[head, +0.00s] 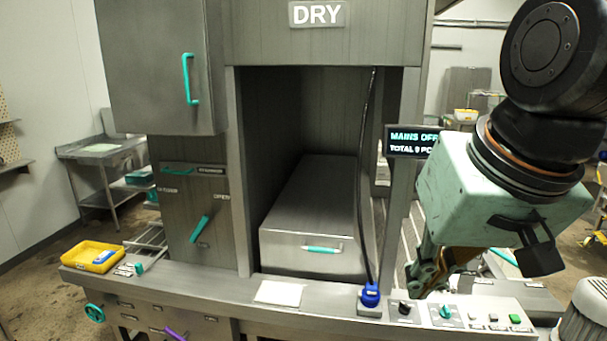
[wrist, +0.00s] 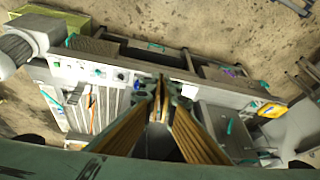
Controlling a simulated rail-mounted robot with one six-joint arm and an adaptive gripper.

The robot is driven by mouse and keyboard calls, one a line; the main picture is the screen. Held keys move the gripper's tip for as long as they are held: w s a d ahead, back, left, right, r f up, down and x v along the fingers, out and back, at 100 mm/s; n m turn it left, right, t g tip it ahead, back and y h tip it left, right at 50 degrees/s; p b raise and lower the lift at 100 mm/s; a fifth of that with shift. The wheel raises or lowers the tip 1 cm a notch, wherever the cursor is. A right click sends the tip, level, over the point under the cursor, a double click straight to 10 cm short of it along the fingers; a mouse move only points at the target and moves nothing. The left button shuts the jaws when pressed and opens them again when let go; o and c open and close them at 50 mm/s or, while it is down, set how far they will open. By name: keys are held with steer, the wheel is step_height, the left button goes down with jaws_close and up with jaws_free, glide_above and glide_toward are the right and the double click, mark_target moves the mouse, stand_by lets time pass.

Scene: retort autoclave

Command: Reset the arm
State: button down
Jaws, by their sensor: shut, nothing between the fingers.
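My gripper (head: 418,288) hangs at the lower right of the head view, pointing down above the control panel at the right end of the front ledge. Its fingers are together and hold nothing. In the wrist view my gripper (wrist: 162,88) shows in the middle, its two fingers meeting at the tips, with the floor and machine front beyond. My arm comes in from the upper right of the head view and is bent downward at the wrist.
A blue plug (head: 370,295) with a black cable stands on the ledge. The control panel (head: 468,314) carries knobs and buttons. A grey box (head: 310,240) sits in the DRY bay. A yellow tray (head: 92,257) lies at left. A display (head: 412,142) reads "MAINS OFF", partly hidden.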

steer(key=s+d+g+p, duration=0.1)
steer(key=s+d, duration=0.3)
steer(key=s, duration=0.8)
steer(key=shift+n+h, duration=0.3)
steer(key=shift+h, duration=0.1)
